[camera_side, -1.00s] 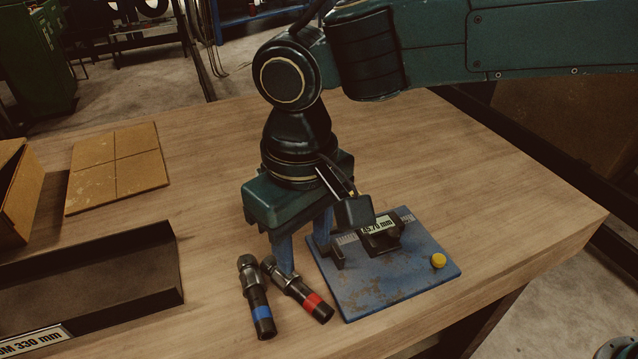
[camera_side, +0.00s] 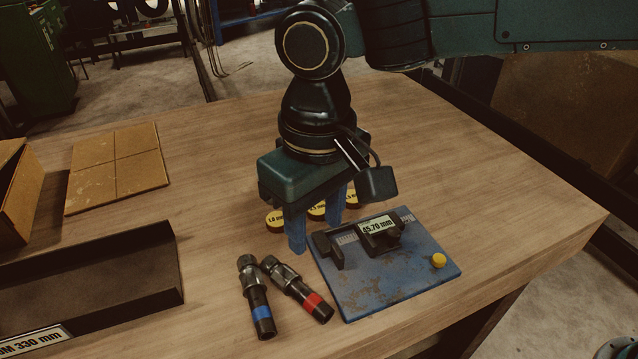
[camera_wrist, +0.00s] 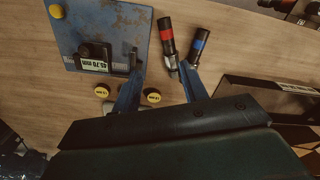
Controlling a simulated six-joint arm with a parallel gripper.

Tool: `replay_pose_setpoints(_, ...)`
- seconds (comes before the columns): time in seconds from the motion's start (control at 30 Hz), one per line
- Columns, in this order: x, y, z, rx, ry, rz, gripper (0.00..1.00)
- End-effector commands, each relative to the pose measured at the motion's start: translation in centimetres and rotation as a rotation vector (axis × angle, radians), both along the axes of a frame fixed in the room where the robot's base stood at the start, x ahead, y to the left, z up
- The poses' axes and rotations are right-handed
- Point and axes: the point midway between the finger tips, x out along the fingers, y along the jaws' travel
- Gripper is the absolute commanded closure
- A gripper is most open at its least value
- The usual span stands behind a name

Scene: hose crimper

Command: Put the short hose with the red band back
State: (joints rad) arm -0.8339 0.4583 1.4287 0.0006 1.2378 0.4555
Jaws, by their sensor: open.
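The short hose with the red band (camera_side: 296,287) lies on the table, its metal fitting toward the back left. It also shows in the wrist view (camera_wrist: 167,41). A similar hose with a blue band (camera_side: 257,297) lies close beside it on the left, and in the wrist view (camera_wrist: 199,45) on the right. My gripper (camera_side: 322,222) is open and empty, raised above the table behind the hoses. In the wrist view my gripper's fingers (camera_wrist: 158,88) are spread, with the near ends of the hoses beyond the gap between them.
A blue measuring plate (camera_side: 372,302) reading 45.70 mm stands right of the red-banded hose. Several yellow-topped discs (camera_side: 275,218) lie behind my fingers. A dark tray (camera_side: 110,270) labelled 330 mm is at left, with a divided tan board (camera_side: 117,167) behind it.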

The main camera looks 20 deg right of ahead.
Motion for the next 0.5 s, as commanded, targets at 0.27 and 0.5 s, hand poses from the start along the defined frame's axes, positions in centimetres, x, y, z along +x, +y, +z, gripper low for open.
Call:
replay_pose_setpoints(0.27, 1.0, -7.5, 3.8, 0.049, -0.056, -0.062, 0.57)
replay_pose_setpoints(0.5, 0.1, -15.5, 6.5, 0.088, -0.125, -0.126, 0.57)
